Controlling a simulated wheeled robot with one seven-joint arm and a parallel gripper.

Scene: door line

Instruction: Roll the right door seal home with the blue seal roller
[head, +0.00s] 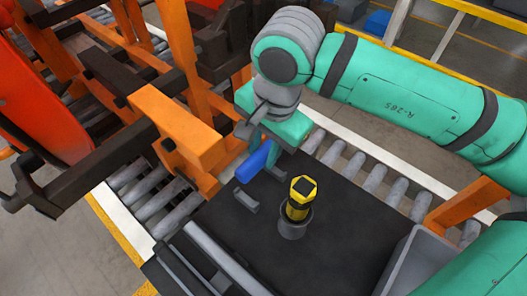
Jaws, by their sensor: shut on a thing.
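The blue seal roller (252,164) is in my gripper (265,158), just above the dark table top (340,220). My gripper's teal fingers are shut on it and partly cover it. Only its blue part shows clearly; I cannot make out a roller wheel. A red-orange door-like panel (35,95) stands at the far left, apart from the gripper. I cannot tell the right door seal from the dark bars and orange frame there.
A yellow and black tool (300,193) stands upright in a grey cup (293,226). A small curved grey rest (245,201) is empty. Light grey bars (226,258) lie at the table's left edge, and a grey bin (425,262) stands at right. An orange frame arm (178,130) stands left of the gripper.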

